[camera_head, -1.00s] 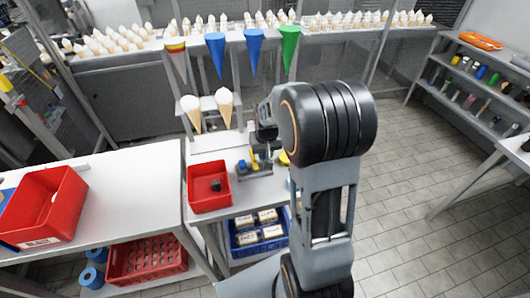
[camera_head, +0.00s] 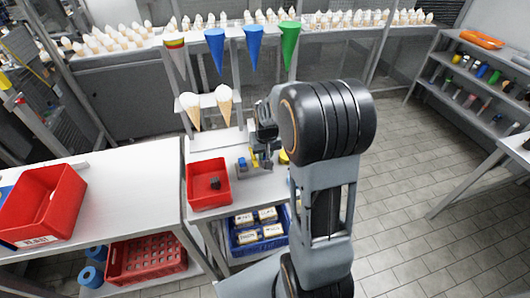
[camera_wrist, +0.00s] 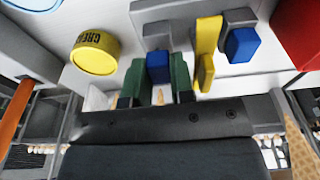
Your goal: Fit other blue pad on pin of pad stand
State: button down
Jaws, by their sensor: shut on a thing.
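My gripper (camera_wrist: 156,84) is shut on a blue pad (camera_wrist: 158,67), which sits between its two green fingertips in the wrist view. Just beyond the held pad is a grey block of the pad stand (camera_wrist: 176,14). Whether the pad touches the stand or its pin cannot be told, as the pin is hidden. Another blue pad (camera_wrist: 240,45) is at the stand's other grey block, with an upright yellow piece (camera_wrist: 207,45) between the two pads. In the head view my gripper (camera_head: 264,158) is over the small table, beside that other blue pad (camera_head: 242,163).
A yellow grease tin (camera_wrist: 95,52) stands left of the stand in the wrist view. A red bin (camera_head: 208,185) with a dark item stands close to the stand. Cones hang in a rack (camera_head: 232,103) behind. A blue crate (camera_head: 259,233) is on the lower shelf.

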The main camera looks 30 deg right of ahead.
jog(key=shift+f+b, duration=0.45)
jog(key=shift+f, duration=0.2)
dwell(0.5)
jog(key=c, duration=0.9)
grip_release()
jog(key=shift+d, duration=0.1)
jog(key=shift+c, duration=0.3)
jog(key=shift+o, duration=0.2)
jog(key=shift+r, duration=0.1)
